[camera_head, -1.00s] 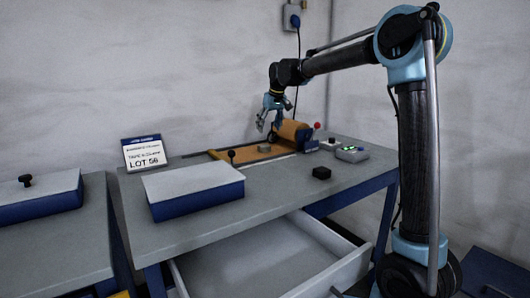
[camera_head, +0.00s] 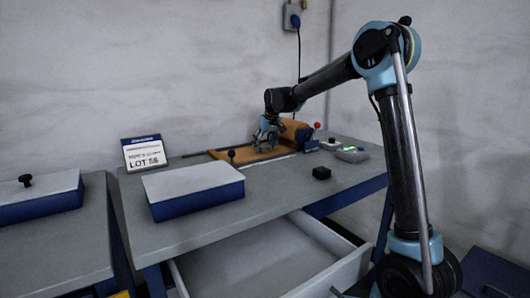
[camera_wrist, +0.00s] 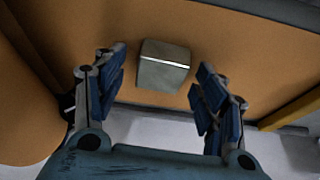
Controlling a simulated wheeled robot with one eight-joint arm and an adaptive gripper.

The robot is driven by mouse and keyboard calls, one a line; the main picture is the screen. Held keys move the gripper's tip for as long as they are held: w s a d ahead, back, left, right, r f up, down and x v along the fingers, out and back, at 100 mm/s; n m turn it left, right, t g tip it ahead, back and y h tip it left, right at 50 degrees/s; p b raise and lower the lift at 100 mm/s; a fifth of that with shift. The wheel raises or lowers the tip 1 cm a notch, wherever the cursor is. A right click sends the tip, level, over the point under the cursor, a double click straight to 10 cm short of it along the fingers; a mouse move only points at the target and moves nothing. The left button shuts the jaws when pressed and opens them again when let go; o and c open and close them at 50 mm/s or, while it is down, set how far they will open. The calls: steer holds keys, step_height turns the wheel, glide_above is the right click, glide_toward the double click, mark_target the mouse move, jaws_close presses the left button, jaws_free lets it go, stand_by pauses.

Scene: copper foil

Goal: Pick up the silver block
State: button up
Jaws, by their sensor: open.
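The silver block (camera_wrist: 162,67) is a small grey cube with a bright edge, lying on an orange-brown surface in the wrist view. My gripper (camera_wrist: 158,85) is open, with one blue-padded finger on each side of the block and gaps between the pads and the block. The block sits slightly past the fingertips, toward the top of the picture. In the head view my gripper (camera_head: 266,142) is low over the orange copper-coloured sheet (camera_head: 240,154) at the back of the bench. The block cannot be made out in the head view.
A roll (camera_head: 297,130) stands just right of my gripper, with a red-knobbed lever (camera_head: 317,126) beside it. A drawer (camera_head: 270,262) stands open below.

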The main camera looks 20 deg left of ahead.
jaws_close()
stand_by(0.3)
